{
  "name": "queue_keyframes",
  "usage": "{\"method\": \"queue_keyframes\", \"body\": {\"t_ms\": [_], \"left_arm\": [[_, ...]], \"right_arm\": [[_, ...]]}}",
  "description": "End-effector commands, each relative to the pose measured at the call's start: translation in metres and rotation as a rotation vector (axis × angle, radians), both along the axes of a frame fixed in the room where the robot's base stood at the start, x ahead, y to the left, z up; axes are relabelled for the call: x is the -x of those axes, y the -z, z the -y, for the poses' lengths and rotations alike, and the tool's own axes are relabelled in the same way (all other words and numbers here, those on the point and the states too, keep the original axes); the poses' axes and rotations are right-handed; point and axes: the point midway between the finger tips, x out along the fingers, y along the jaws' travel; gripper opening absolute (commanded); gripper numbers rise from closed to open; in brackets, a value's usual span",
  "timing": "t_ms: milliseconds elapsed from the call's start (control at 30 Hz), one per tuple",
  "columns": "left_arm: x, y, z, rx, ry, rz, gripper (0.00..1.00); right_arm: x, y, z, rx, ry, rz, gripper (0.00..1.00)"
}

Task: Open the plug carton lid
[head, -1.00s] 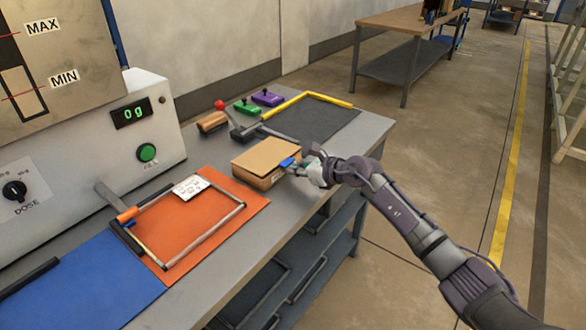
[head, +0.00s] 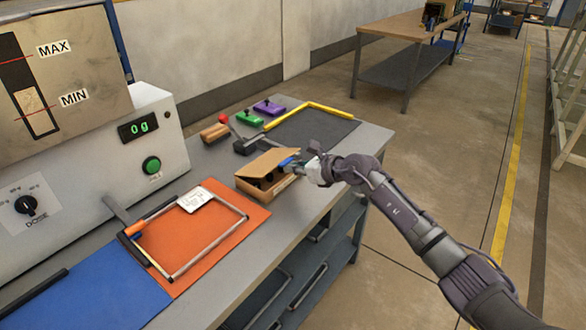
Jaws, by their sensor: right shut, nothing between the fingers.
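The plug carton (head: 262,183) is a small brown box on the grey workbench, right of the orange mat. Its lid (head: 266,163) is tilted partly up, with a dark gap showing on the near side. My right gripper (head: 293,164) is shut at the lid's right edge, by a small blue patch (head: 287,160). The fingertips are small here, and I cannot tell exactly where they touch the lid. The carton's contents are mostly hidden in shadow. My left gripper is out of view.
A metal frame and a white card (head: 195,200) lie on the orange mat (head: 247,207). Behind the carton are a dark mat (head: 318,134) with a yellow bar, green (head: 249,118) and purple (head: 269,108) items, and a red-knobbed tool. A machine with a "0g" display (head: 138,127) stands left.

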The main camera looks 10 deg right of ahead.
Motion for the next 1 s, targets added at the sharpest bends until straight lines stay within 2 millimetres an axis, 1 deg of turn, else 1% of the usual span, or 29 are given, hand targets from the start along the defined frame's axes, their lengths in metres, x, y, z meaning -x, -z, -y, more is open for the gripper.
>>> {"method": "queue_keyframes", "body": {"t_ms": [700,1000], "left_arm": [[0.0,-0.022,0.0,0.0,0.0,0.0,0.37],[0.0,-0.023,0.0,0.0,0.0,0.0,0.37]], "right_arm": [[-0.021,-0.043,-0.017,0.0,-0.001,0.001,0.0],[-0.025,-0.048,-0.02,0.0,-0.001,0.0,0.0]]}}
